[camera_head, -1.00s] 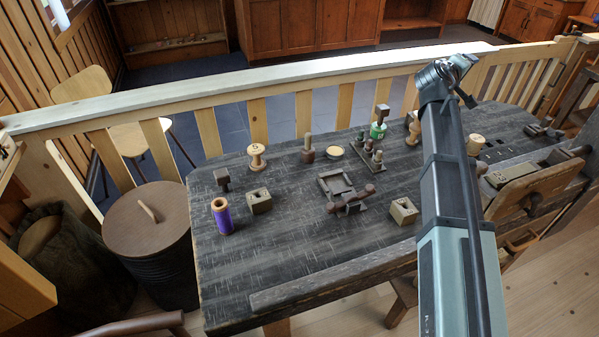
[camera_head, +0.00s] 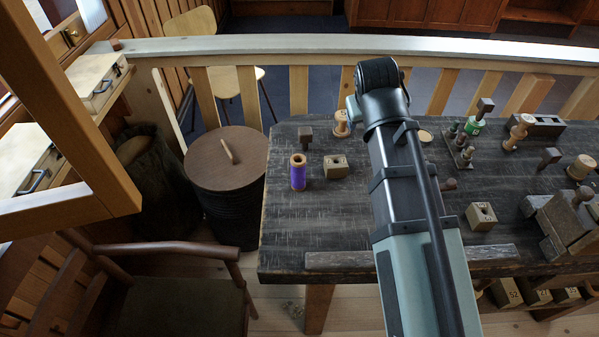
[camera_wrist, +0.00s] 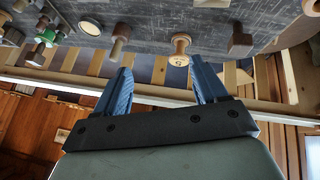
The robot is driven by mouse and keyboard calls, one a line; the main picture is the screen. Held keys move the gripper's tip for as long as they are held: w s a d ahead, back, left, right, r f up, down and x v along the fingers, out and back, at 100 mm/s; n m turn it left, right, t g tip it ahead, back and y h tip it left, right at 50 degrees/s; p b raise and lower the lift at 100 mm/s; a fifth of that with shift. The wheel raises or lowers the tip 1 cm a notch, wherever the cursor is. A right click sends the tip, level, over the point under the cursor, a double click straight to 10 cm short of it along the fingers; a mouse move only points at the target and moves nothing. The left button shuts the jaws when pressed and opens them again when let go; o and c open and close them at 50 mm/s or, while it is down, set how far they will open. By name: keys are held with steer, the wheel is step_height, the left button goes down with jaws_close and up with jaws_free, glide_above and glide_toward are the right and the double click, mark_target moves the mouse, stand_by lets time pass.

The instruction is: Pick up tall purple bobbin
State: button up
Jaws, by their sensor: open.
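The tall purple bobbin (camera_head: 298,173) stands upright near the left end of the dark workbench (camera_head: 310,225) in the head view. It has a tan wooden top with a dark hole. The purple bobbin does not show in the wrist view. A pale wooden spool (camera_wrist: 180,48) shows beyond the fingertips there.
A wooden block with a hole (camera_head: 336,167) stands right of the bobbin, and a dark block (camera_head: 305,137) behind it. A pale railing (camera_head: 300,47) runs behind the bench. A lidded barrel (camera_head: 225,160) stands off its left end. The bench front left is clear.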

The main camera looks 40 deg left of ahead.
mark_target(302, 164)
steer(key=s+a+f+n+g, duration=0.1)
steer(key=s+a+g, duration=0.1)
steer(key=s, duration=0.6)
steer(key=s+a+f+n+g, duration=0.1)
steer(key=s+a+g, duration=0.1)
steer(key=s, duration=0.6)
steer(key=shift+y, duration=0.4)
steer(key=x, duration=0.8)
steer(key=shift+w+a, duration=0.1)
steer(key=shift+a, duration=0.15)
steer(key=shift+a+x, duration=0.2)
steer(key=shift+x, duration=2.5)
steer(key=shift+r, duration=0.1)
steer(key=c, duration=1.1)
